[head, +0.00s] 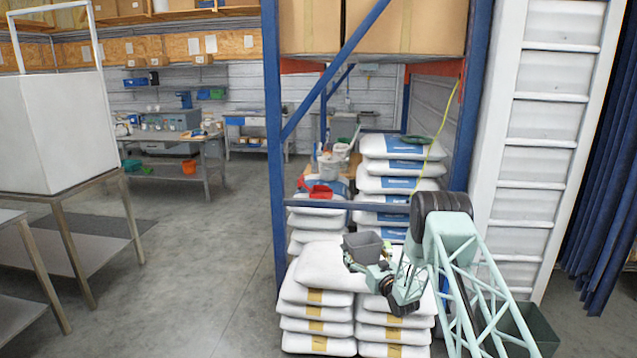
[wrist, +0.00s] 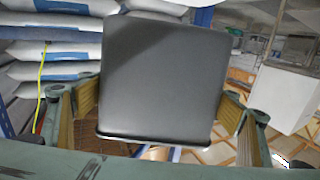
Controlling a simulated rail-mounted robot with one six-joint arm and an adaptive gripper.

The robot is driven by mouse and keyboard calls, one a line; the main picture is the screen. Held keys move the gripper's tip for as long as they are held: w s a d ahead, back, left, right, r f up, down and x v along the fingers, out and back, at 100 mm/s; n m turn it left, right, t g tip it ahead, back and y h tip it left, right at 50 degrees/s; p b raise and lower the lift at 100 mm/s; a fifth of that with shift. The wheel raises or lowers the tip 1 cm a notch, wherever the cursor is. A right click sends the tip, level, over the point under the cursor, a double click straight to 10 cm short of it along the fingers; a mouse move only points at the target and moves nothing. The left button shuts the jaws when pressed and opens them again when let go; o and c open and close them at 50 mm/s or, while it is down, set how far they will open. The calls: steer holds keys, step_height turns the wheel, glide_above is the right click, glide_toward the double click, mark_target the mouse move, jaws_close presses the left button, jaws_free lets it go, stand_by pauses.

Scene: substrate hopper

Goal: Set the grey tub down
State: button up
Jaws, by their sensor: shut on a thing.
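The grey tub (head: 362,245) is a small open-topped box, in front of the blue rack and above the nearest stack of white sacks (head: 318,268) in the head view. My gripper (head: 366,262) is shut on it. In the wrist view the tub (wrist: 163,75) fills the middle, with my gripper's fingers (wrist: 160,112) on either side of it. Its inside is hidden there. I cannot tell whether its base touches the sacks.
A blue rack post (head: 275,150) and a low blue beam (head: 345,205) stand close behind. More sacks (head: 400,168) and a white bucket (head: 328,172) are beyond them. A dark green bin (head: 530,330) is at lower right. The floor (head: 200,270) to the left is clear.

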steer(key=s+d+r+m+h, duration=0.2)
steer(key=s+r+h, duration=0.3)
steer(key=s+r, duration=1.9)
steer(key=shift+s+r+m+t+h, duration=0.15)
steer(key=shift+r+m+t+h, duration=0.15)
steer(key=shift+r+m, duration=0.45)
